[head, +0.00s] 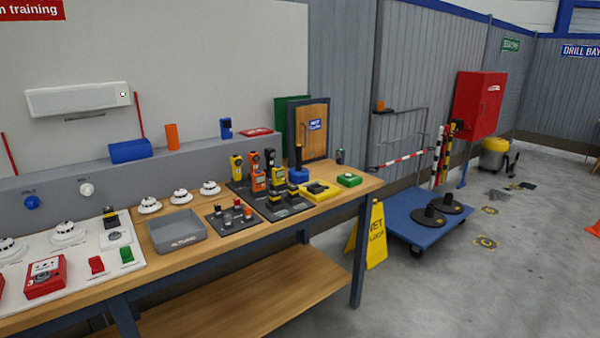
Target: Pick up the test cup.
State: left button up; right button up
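No object in the head view is plainly marked as the test cup. An upright orange cylinder (171,135) stands on the grey ledge behind the workbench, right of a blue box. A smaller orange cup-like object (380,105) sits on a small dark shelf on the far grey wall panel. I cannot tell whether either is the test cup. Neither of my grippers is in view.
The wooden workbench (290,264) holds a grey tray (176,230), white detectors and several handheld meters. A yellow wet-floor sign (376,236) and a blue trolley (393,213) with black discs stand right of it. The floor at front right is clear.

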aim_at(298, 174)
jog(key=k+j+u, duration=0.25)
jog(key=u, duration=0.15)
jog(key=k+j+u, duration=0.2)
jog(key=j+u, duration=0.25)
jog(key=k+j+u, duration=0.15)
jog(key=j+u, duration=0.25)
jog(key=z, duration=1.45)
jog(key=i+l+z, duration=0.3)
jog(key=i, duration=0.2)
jog(key=i+z, duration=0.25)
jog(key=i, duration=0.3)
jog(key=i+z, duration=0.2)
jog(key=i, duration=1.15)
